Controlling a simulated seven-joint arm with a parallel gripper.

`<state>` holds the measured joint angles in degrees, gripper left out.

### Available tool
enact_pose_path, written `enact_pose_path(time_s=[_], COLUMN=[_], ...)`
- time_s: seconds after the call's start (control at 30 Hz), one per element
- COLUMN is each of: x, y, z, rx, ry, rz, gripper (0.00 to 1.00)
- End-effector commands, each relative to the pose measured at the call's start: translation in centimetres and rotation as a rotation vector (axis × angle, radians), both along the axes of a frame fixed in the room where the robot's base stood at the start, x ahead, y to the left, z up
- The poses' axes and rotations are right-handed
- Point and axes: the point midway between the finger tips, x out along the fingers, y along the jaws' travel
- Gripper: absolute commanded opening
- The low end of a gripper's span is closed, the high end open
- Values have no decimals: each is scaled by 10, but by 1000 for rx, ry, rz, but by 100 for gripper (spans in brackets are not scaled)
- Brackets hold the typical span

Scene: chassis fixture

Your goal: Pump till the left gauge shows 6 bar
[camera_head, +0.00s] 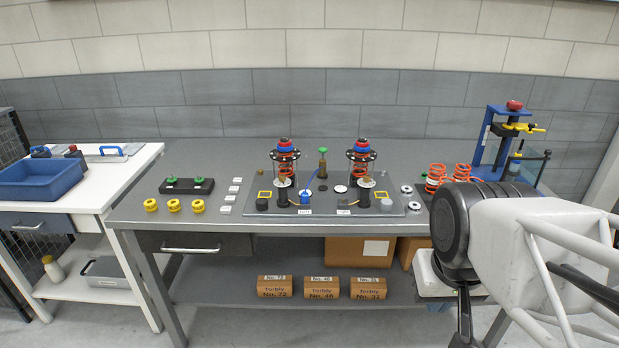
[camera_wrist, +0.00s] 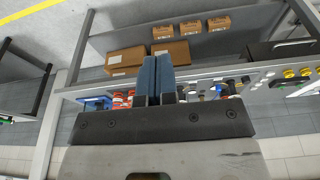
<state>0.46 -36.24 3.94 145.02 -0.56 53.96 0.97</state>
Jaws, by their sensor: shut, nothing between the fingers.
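The chassis fixture is a grey plate (camera_head: 330,226) on the bench with two upright spring units, a left one (camera_head: 284,160) and a right one (camera_head: 361,160). Small round dials seem to sit low on each unit, but their needles and numbers are too small to read. A green-topped post (camera_head: 323,165) stands between the units. A blue fitting (camera_head: 305,197) with a thin blue hose sits by the left unit. I cannot tell which part is the pump. My gripper (camera_wrist: 158,82) is shut and empty, in front of the bench's right part, apart from the fixture.
Orange springs (camera_head: 436,177) and a blue press (camera_head: 506,140) stand at the bench's right. A white side table (camera_head: 122,173) carries a blue bin (camera_head: 40,180). Boxes (camera_head: 321,287) sit below.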

Motion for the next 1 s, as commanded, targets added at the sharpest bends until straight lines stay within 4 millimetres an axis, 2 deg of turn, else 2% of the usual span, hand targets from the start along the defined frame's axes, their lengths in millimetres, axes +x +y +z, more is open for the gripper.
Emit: enact_pose_path(time_s=[0.17, 0.37, 0.57, 1.0], x=[8, 33, 72, 170], y=[1, 6, 12, 29], z=[4, 16, 33, 68], rx=[7, 28, 59, 136], ry=[-4, -14, -32, -78], rz=[1, 3, 7, 13], gripper=[0, 0, 0, 0])
